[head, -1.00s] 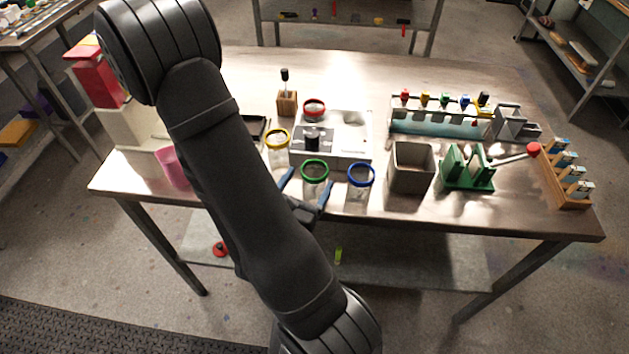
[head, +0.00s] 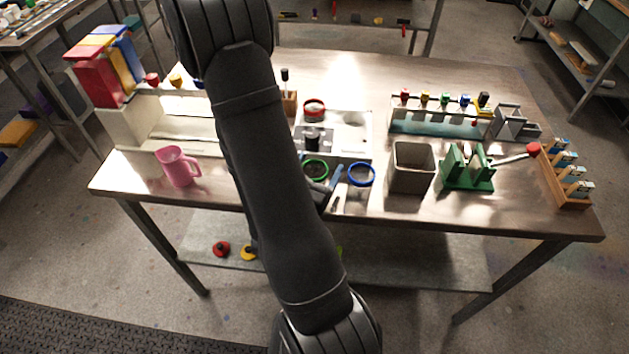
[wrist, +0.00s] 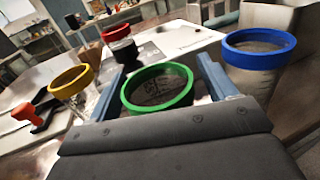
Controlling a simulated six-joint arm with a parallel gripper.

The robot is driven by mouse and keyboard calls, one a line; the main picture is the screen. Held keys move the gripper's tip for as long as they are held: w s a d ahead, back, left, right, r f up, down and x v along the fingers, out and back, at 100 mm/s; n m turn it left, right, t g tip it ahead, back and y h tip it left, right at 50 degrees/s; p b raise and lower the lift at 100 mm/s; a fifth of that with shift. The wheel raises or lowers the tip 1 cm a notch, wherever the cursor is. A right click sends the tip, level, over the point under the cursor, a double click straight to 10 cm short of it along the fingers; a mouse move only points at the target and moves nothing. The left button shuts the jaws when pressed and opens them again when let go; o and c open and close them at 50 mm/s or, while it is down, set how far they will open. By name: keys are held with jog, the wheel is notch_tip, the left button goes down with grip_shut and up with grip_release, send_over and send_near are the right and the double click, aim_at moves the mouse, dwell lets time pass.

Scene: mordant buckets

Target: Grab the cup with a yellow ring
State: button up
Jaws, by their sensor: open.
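The yellow-ringed cup (wrist: 72,82) is a clear cup with a yellow rim. It shows at the left in the wrist view, outside my left finger; in the head view my arm hides it. My gripper (wrist: 160,66) is open, its two blue fingers on either side of the green-ringed cup (wrist: 157,88), apart from its rim. In the head view one finger of my gripper (head: 336,176) shows between the green-ringed cup (head: 315,169) and the blue-ringed cup (head: 361,174). The blue-ringed cup (wrist: 259,60) stands just right of my right finger in the wrist view.
A red-ringed cup (head: 314,107) stands behind on a pale plate (head: 349,118). A pink mug (head: 178,168) is at the left, a grey square bin (head: 411,168) and a green press (head: 466,169) at the right. The table's front edge is close to the cups.

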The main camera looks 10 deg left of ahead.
jog(key=c, duration=1.1)
jog(key=shift+r, duration=0.2)
notch_tip(320, 180, up, 10)
jog(key=shift+f, duration=0.2)
